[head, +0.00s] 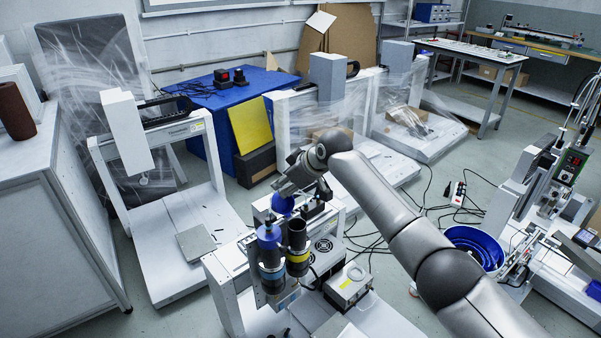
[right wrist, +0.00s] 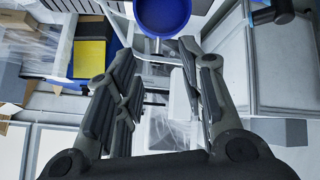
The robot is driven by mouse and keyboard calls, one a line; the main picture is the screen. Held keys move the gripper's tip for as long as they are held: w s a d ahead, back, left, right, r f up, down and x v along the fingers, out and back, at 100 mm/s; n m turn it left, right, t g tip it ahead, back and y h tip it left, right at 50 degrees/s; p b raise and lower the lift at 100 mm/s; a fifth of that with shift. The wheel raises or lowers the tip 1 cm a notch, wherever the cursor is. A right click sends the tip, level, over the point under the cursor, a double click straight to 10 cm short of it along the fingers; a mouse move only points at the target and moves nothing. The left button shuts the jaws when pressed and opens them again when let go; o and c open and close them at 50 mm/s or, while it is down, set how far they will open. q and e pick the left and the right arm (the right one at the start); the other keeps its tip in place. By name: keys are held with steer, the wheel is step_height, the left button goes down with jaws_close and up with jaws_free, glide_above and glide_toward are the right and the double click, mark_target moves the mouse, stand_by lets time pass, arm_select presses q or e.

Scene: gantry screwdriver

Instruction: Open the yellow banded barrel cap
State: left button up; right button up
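The barrel with the yellow band (head: 298,256) stands upright on the gantry at the centre of the head view; its top looks dark and open. Beside it on the left stands a barrel with a blue band (head: 271,272), topped by a blue cap (head: 268,236). Another round blue cap (head: 283,204) shows just behind the barrels, below my right gripper (head: 288,186). A round blue cap (right wrist: 163,14) is at the top of the right wrist view, beyond the fingertips. My right gripper (right wrist: 160,65) is open, with nothing between its fingers. My left gripper is not in view.
A white box with a yellow label (head: 348,284) and cables are right of the barrels. A white gantry stand (head: 165,146) is at left, and a blue-covered table (head: 215,100) is behind.

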steer(key=v, duration=0.7)
steer(key=shift+s+r, duration=0.2)
steer(key=shift+r, duration=0.1)
steer(key=shift+d, duration=0.15)
